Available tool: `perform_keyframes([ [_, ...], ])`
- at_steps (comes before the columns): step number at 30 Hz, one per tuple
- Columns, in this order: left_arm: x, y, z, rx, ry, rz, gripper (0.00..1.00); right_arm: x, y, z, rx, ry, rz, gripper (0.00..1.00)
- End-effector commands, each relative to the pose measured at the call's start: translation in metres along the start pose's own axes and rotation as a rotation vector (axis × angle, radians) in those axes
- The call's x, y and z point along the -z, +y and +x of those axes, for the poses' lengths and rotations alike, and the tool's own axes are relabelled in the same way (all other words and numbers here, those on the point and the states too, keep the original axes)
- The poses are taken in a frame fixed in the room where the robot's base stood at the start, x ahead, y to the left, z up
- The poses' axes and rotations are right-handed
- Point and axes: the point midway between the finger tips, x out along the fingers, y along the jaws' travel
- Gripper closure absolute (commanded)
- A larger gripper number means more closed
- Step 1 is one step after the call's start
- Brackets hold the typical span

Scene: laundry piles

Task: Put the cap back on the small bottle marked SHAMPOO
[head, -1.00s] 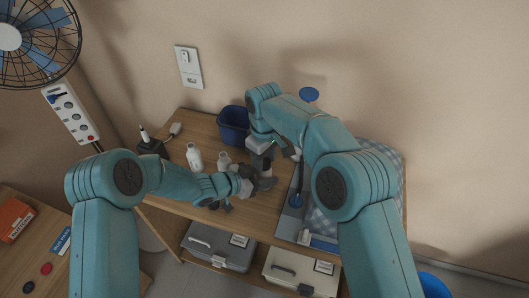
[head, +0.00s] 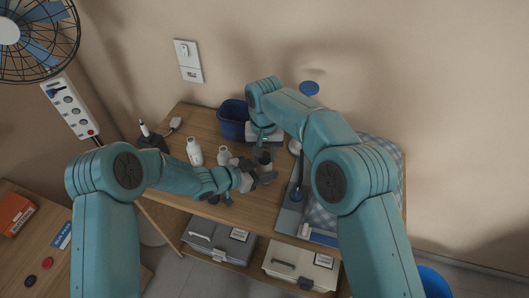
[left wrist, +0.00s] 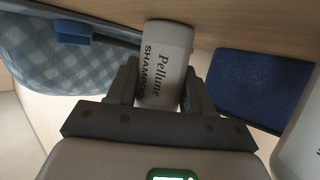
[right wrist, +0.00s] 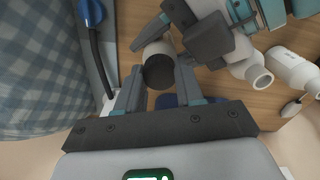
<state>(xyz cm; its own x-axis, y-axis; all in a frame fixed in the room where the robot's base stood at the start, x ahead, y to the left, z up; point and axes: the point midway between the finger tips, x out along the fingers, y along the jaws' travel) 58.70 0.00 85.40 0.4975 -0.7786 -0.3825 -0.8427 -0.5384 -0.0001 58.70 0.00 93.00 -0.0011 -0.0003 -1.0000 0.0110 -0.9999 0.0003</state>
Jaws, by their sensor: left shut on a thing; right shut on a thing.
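The small grey-white bottle marked SHAMPOO (left wrist: 164,65) is between the fingers of my left gripper (left wrist: 160,88), which is shut on it. In the head view my left gripper (head: 243,178) holds it above the table. My right gripper (right wrist: 157,88) is shut on a small dark round piece (right wrist: 158,72), which looks like the cap. In the right wrist view the piece lines up with the end of the grey bottle (right wrist: 154,49). I cannot tell whether they touch. In the head view my right gripper (head: 264,148) is right by the bottle.
Two white bottles (head: 194,152) (head: 223,153) stand to the left on the wooden table (head: 198,121). A dark blue bin (head: 232,120) is behind. Checked blue cloth (head: 325,218) lies to the right. Two boxes (head: 222,243) (head: 300,266) sit on the shelf below.

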Motion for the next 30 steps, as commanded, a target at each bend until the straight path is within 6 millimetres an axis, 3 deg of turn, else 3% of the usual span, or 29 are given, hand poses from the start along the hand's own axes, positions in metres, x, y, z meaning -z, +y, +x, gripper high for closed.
perform_keyframes([
  [2, 0.000, 0.000, 0.000, 0.000, 0.000, 0.000, 1.00, 0.000, 0.000, 0.000, 0.000, 0.001, 0.133, 1.00],
  [7, 0.000, 0.000, 0.000, 0.000, 0.000, 0.000, 1.00, 0.000, 0.001, 0.000, -0.001, 0.001, 0.146, 1.00],
  [8, 0.000, 0.000, 0.000, 0.000, 0.000, 0.000, 1.00, 0.000, 0.001, 0.000, -0.001, 0.001, 0.145, 0.54],
  [9, 0.000, 0.000, 0.000, 0.000, 0.000, 0.000, 1.00, 0.000, 0.001, 0.000, -0.001, 0.001, 0.145, 0.41],
  [10, 0.000, 0.000, 0.000, 0.000, 0.000, 0.000, 1.00, 0.000, 0.001, 0.000, -0.001, 0.001, 0.145, 0.34],
  [20, 0.000, 0.000, 0.000, 0.000, 0.000, 0.000, 1.00, 0.001, 0.000, -0.007, 0.001, 0.002, 0.143, 0.34],
  [30, 0.000, 0.000, 0.000, 0.000, -0.001, -0.001, 1.00, 0.001, -0.001, -0.078, 0.002, 0.005, 0.144, 0.34],
])
